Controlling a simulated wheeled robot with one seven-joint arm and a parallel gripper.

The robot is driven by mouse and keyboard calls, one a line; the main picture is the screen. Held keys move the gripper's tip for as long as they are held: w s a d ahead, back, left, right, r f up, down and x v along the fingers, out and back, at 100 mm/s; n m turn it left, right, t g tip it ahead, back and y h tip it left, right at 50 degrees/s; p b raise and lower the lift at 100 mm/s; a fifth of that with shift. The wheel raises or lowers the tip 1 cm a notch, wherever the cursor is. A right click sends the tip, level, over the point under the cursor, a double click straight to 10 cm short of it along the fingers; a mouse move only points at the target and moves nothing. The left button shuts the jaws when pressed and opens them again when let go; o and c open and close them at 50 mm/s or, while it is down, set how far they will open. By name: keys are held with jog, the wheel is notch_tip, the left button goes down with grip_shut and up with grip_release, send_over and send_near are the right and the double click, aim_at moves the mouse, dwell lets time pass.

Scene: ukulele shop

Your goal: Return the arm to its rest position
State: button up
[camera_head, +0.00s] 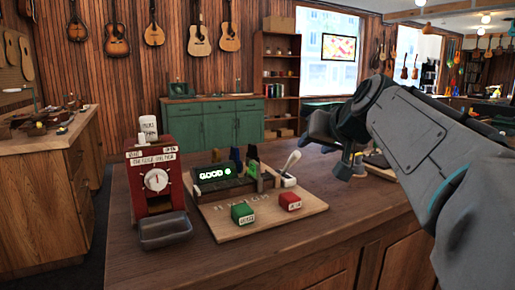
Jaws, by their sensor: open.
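My gripper (350,163) hangs over the right part of the wooden table (330,225), on the end of my grey arm (410,130) that reaches in from the right edge. It points downward. It looks empty and open, with nothing seen between its small fingers. It is apart from the board with the display, to the right of it. Part of a pale round object (377,160) on the table is hidden behind my arm.
A wooden board (235,230) holds a display reading GOOD (222,173), a green block (242,214), a red block (290,201) and a white-handled lever (291,163). A red machine (153,187) with a grey tray (165,231) stands left. The table's front right is clear.

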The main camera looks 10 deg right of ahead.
jog(key=shift+a, duration=0.1)
jog(key=s+a+f+n+g+p, duration=0.1)
jog(key=s+a+f+g+p, duration=0.3)
jog(key=s+p, duration=0.5)
jog(key=s+a+f+n+g+p, duration=0.2)
jog(key=s+a+f+g+p, duration=0.3)
jog(key=p, duration=0.8)
jog(key=s+a, duration=0.3)
jog(key=s, duration=0.2)
jog(key=shift+s+f+h, duration=0.2)
jog(key=shift+f+h, duration=0.1)
jog(key=shift+f, duration=0.1)
